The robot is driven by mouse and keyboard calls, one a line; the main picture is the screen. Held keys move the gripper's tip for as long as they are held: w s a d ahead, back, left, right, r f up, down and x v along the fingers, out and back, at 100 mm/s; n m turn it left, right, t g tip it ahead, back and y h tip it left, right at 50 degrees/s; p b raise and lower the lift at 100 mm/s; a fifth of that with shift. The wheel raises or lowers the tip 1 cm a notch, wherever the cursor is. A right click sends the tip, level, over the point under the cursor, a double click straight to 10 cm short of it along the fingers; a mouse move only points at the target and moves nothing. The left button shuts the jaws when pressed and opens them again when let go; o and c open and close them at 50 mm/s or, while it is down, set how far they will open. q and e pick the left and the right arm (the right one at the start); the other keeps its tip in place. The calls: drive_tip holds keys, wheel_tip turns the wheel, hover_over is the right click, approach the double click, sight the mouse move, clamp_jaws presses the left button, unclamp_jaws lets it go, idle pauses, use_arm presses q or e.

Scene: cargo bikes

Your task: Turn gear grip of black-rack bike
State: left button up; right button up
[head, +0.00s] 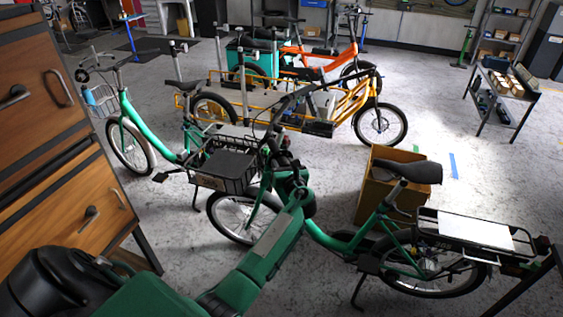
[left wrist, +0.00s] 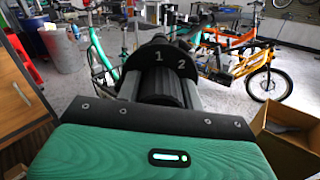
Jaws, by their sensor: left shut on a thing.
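The green bike (head: 405,258) with the black rear rack (head: 432,218) stands in front of me in the head view, its handlebar end near the middle. My left arm reaches up to that handlebar, with its gripper (head: 284,155) at the bar. In the left wrist view, the left gripper (left wrist: 167,84) is shut on the black ribbed gear grip (left wrist: 163,90). A black dial plate (left wrist: 160,60) marked 1 and 2 stands just beyond the grip. The gripper hides part of the grip in the head view. My right gripper is not in view.
A black front basket (head: 226,170) sits close beside my left gripper. An open cardboard box (head: 378,195) stands behind the bike. A wooden drawer cabinet (head: 62,190) rises close on the left. Another green bike (head: 135,118) and a yellow cargo bike (head: 345,105) stand farther back.

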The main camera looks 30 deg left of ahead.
use_arm(q)
drive_tip(key=n+b, duration=0.3)
drive_tip(key=n, duration=0.2)
drive_tip(key=shift+f+b, duration=0.15)
drive_tip(key=shift+b, duration=0.15)
drive_tip(key=n+b, duration=0.2)
drive_tip(key=n, duration=0.1)
drive_tip(key=shift+n, duration=0.3)
idle(0.3)
drive_tip(key=o, duration=1)
